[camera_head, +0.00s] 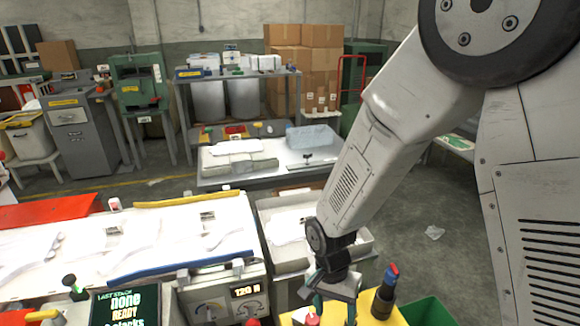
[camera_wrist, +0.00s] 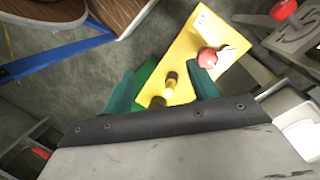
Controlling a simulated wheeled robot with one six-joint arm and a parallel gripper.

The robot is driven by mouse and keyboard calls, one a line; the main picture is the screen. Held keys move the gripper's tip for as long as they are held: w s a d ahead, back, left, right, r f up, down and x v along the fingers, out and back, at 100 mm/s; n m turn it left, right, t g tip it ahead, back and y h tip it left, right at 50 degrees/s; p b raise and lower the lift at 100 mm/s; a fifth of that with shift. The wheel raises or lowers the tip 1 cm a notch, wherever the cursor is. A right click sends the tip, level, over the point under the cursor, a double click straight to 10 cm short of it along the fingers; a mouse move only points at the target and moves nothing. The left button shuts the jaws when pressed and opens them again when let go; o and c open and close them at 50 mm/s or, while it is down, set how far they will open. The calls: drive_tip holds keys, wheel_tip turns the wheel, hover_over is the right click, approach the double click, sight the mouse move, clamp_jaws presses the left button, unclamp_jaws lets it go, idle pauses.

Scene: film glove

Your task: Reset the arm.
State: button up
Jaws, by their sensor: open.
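My gripper (camera_head: 335,305) hangs at the lower middle of the head view, at the end of my white arm, pointing down. In the wrist view my gripper (camera_wrist: 163,88) shows two teal fingers spread apart with nothing held between them. Below and beyond the fingers is a yellow stand (camera_wrist: 190,55), which carries a red round knob (camera_wrist: 208,57) and a small pale peg. In the head view the yellow stand (camera_head: 366,308) is partly hidden by my gripper. I cannot tell the exact height of the fingers above it.
A dark handle with a blue and red top (camera_head: 387,290) stands upright beside my gripper. A green bin (camera_head: 428,312) is to its right. A white work table with a control panel (camera_head: 215,298) is at left, a grey tray (camera_head: 283,262) behind. Open floor (camera_head: 440,215) lies at right.

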drive_tip(key=s+d+r+n+t, duration=0.1)
drive_tip(key=s+d+r, duration=0.3)
drive_tip(key=r, duration=0.5)
drive_tip(key=s+d+r+n+t, duration=0.1)
drive_tip(key=s+d+r+n, duration=0.2)
drive_tip(key=r, duration=0.7)
drive_tip(key=s+d+r+n+t+y, duration=0.1)
drive_tip(key=s+d+r+n, duration=0.1)
drive_tip(key=s+d+r, duration=0.5)
drive_tip(key=shift+s+d+r+t, duration=0.2)
drive_tip(key=shift+d+r+t, duration=0.2)
drive_tip(key=shift+d+r, duration=0.95)
drive_tip(key=shift+a, duration=0.15)
